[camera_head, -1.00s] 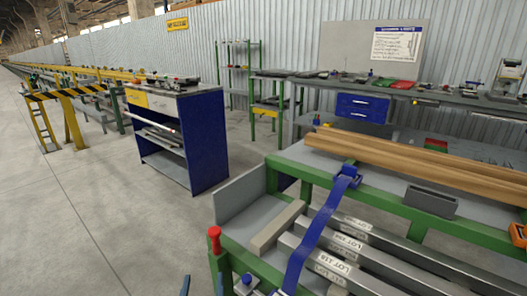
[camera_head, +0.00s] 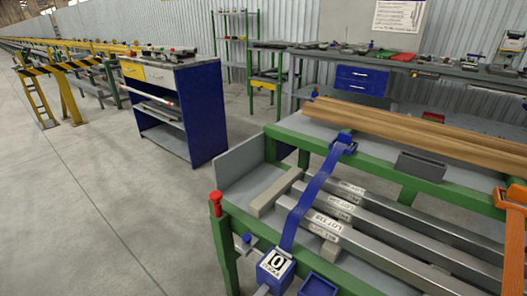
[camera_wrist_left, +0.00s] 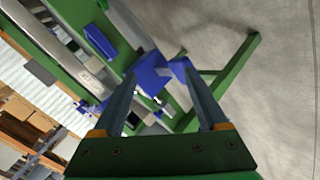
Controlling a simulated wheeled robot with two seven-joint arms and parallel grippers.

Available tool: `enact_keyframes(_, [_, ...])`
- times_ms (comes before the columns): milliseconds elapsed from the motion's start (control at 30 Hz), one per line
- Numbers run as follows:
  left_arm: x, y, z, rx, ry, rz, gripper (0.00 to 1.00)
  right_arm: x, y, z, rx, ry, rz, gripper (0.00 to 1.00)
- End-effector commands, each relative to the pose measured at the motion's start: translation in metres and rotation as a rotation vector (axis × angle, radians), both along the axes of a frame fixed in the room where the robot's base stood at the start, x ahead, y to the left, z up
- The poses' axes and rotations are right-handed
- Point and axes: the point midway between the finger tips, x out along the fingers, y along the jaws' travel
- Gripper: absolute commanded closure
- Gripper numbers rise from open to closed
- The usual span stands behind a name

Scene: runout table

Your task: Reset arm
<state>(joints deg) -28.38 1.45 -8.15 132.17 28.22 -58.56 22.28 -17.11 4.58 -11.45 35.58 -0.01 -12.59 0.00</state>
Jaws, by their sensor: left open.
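My left gripper (camera_wrist_left: 158,85) shows in the left wrist view with its two fingers apart and nothing held between them. Beyond the fingertips is a blue part (camera_wrist_left: 152,72) at the green table frame; I cannot tell how far off it is. In the head view neither gripper shows. The green-framed runout table (camera_head: 222,250) is at the lower right. A blue strap (camera_head: 310,200) lies across its metal bars (camera_head: 375,228), down to a blue ratchet box (camera_head: 275,268) with a white label at the front edge.
Wooden beams (camera_head: 420,135) and a grey block (camera_head: 420,163) lie at the table's back. A red-topped post (camera_head: 216,203) stands at its front left corner. An orange strap (camera_head: 512,225) is at right. A blue cabinet (camera_head: 205,115) stands behind; the floor at left is clear.

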Motion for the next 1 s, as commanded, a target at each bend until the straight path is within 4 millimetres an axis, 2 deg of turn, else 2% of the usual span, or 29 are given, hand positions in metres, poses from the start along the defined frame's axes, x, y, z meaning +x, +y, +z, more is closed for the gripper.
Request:
enact_keyframes(100, [-0.026,0.03,-0.026,0.287,0.05,-0.126,0.24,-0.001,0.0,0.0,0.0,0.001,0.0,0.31])
enact_keyframes(200, [-0.05,0.064,-0.043,0.521,0.117,-0.228,0.24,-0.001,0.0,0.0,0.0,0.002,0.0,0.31])
enact_keyframes(367, [-0.089,0.123,-0.052,0.841,0.263,-0.368,0.24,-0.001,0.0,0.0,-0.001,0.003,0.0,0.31])
enact_keyframes(400, [-0.085,0.12,-0.053,0.83,0.27,-0.372,0.24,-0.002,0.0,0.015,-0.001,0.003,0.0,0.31])
enact_keyframes(567, [-0.082,0.118,-0.081,0.821,0.298,-0.388,0.24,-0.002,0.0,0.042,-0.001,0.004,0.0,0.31])
enact_keyframes(767, [-0.099,0.118,-0.117,0.815,0.342,-0.416,0.24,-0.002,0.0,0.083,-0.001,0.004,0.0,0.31])
enact_keyframes(867, [-0.123,0.121,-0.134,0.813,0.372,-0.436,0.24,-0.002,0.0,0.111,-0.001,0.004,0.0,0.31])
enact_keyframes(1000, [-0.177,0.13,-0.148,0.811,0.416,-0.467,0.24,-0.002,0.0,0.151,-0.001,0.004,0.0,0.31])
